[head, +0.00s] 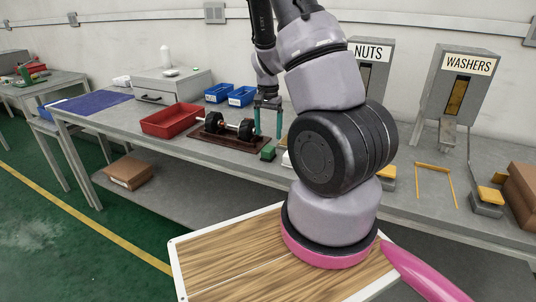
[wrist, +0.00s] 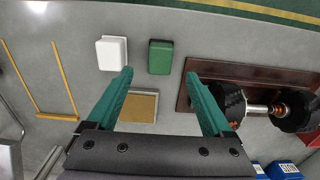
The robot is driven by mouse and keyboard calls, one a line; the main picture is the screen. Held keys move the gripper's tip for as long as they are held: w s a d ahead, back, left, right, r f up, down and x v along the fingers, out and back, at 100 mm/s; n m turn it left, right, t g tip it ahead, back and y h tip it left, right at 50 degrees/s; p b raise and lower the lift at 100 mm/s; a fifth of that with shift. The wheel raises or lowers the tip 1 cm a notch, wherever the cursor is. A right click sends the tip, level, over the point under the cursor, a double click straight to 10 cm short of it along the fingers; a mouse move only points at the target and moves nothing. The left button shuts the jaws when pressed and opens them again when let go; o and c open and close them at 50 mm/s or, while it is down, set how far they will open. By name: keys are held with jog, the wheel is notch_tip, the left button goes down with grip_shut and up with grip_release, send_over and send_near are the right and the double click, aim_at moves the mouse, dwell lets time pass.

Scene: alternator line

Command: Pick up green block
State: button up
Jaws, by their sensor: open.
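The green block (wrist: 160,57) lies on the grey table between a white block (wrist: 111,52) and the brown wooden board (wrist: 184,94) in the wrist view. It also shows in the head view (head: 268,153), beside the right end of the board. My gripper (wrist: 158,75) has two teal fingers spread wide, with nothing between them. In the wrist view the green block appears just beyond the fingertips, between their lines. In the head view my gripper (head: 268,135) points down above the table near the block. My arm hides part of the table.
A dumbbell-like shaft with black ends (head: 229,127) rests on the board. A red tray (head: 172,121) and blue bins (head: 241,96) stand nearby. A tan square (wrist: 138,107) lies near the white block.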

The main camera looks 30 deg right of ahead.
aim_at(268, 147)
notch_tip(268, 147, down, 8)
jog(key=shift+w+f, duration=0.1)
grip_shut()
dwell(0.5)
